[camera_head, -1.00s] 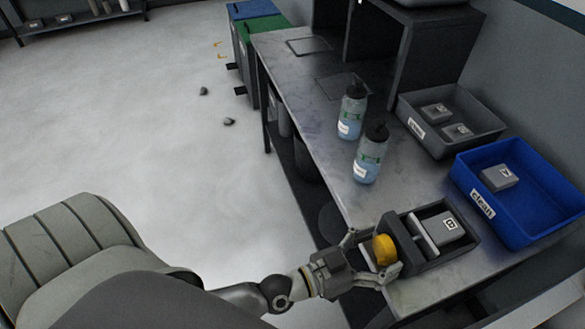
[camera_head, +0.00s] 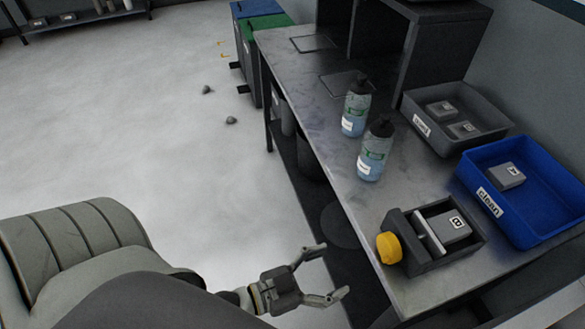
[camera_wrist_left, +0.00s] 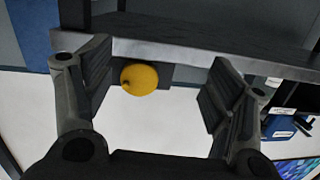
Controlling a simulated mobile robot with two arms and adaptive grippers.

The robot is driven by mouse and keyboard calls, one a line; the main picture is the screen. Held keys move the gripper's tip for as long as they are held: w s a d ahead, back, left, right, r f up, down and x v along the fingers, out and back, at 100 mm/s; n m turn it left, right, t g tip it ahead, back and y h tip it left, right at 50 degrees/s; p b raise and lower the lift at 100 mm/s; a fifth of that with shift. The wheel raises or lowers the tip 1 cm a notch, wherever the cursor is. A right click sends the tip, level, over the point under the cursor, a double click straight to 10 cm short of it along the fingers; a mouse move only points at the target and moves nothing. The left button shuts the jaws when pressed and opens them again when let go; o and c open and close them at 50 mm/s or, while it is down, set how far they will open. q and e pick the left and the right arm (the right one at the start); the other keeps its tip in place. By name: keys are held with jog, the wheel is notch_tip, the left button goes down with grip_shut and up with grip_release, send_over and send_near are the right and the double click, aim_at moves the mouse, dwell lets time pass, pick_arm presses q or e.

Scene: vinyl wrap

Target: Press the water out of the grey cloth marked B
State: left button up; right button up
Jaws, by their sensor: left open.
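The grey cloth marked B (camera_head: 450,226) lies inside a dark press box (camera_head: 443,262) near the front edge of the metal table. A light press plate (camera_head: 430,233) stands in the box on the cloth's left side; I cannot tell whether they touch. A yellow knob (camera_head: 389,248) sticks out of the box's left end. My left gripper (camera_head: 332,271) is open and empty, off the table edge, to the left of and below the knob. In the left wrist view the knob (camera_wrist_left: 139,79) shows beyond the open fingers (camera_wrist_left: 160,85). My right gripper is not in view.
Two spray bottles (camera_head: 355,108) (camera_head: 374,150) stand on the table (camera_head: 345,170) behind the press. A blue bin labelled clean (camera_head: 535,205) holds a grey cloth (camera_head: 506,176). A grey bin (camera_head: 487,107) holds two more. Open floor lies left of the table.

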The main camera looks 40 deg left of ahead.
pick_arm(q)
jog(key=a+f+g+y, duration=0.2)
jog(key=a+f, duration=0.2)
jog(key=f, duration=0.7)
jog(key=s+a+f+n+g+y, duration=0.1)
jog(key=a+f, duration=0.3)
jog(key=f, duration=0.7)
jog(key=shift+g+y, duration=0.4)
jog(key=shift+y, duration=0.4)
jog(key=shift+s+a, duration=0.1)
